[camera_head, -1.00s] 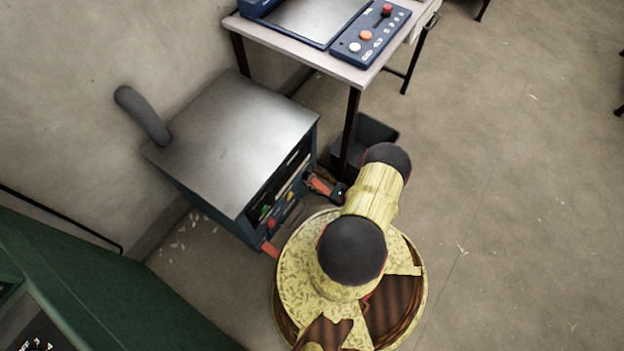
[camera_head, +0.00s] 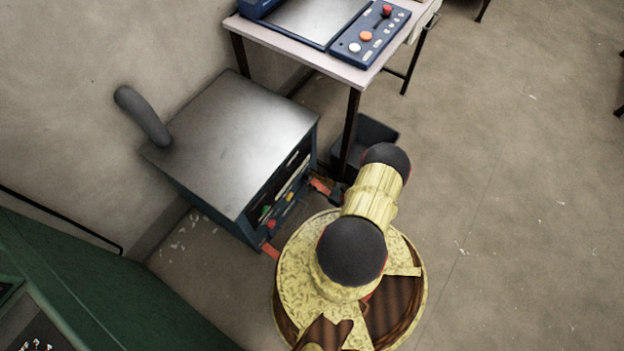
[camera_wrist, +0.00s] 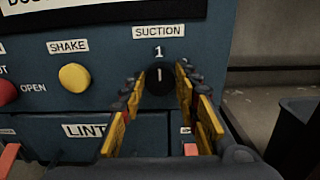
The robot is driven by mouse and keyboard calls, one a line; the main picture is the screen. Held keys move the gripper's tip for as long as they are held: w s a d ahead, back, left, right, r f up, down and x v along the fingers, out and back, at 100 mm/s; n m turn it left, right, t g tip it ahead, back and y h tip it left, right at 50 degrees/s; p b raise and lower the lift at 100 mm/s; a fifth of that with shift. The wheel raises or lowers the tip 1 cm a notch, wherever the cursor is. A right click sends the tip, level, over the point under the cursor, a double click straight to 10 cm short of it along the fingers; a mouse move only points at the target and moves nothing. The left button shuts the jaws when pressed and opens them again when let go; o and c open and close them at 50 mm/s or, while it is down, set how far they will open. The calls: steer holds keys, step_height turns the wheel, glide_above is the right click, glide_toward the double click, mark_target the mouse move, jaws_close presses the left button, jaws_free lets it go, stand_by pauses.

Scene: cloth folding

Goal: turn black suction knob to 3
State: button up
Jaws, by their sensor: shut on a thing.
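The black suction knob (camera_wrist: 160,82) is on the front of a blue cabinet, under a SUCTION label (camera_wrist: 159,31) and a white 1. A white line on the knob stands upright, in line with the 1. My gripper (camera_wrist: 159,76) has its yellow and dark fingers on both sides of the knob and is shut on it. In the head view the blue cabinet (camera_head: 235,130) with its grey metal top stands left of my arm. The knob and my fingertips cannot be made out there.
A yellow SHAKE button (camera_wrist: 74,77) and a red button (camera_wrist: 6,91) lie left of the knob. LINT drawers with red handles (camera_wrist: 8,158) are below. A table (camera_head: 350,75) with a control box and a dark bin (camera_head: 375,130) stand behind. The floor at right is clear.

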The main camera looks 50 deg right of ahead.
steer(key=shift+c, duration=0.7)
steer(key=shift+m, duration=0.3)
steer(key=m, duration=0.5)
steer(key=shift+d, duration=0.1)
steer(key=m, duration=1.8)
steer(key=shift+d+f, duration=0.15)
steer(key=shift+f, duration=0.2)
steer(key=shift+m, duration=0.3)
steer(key=o, duration=1.1)
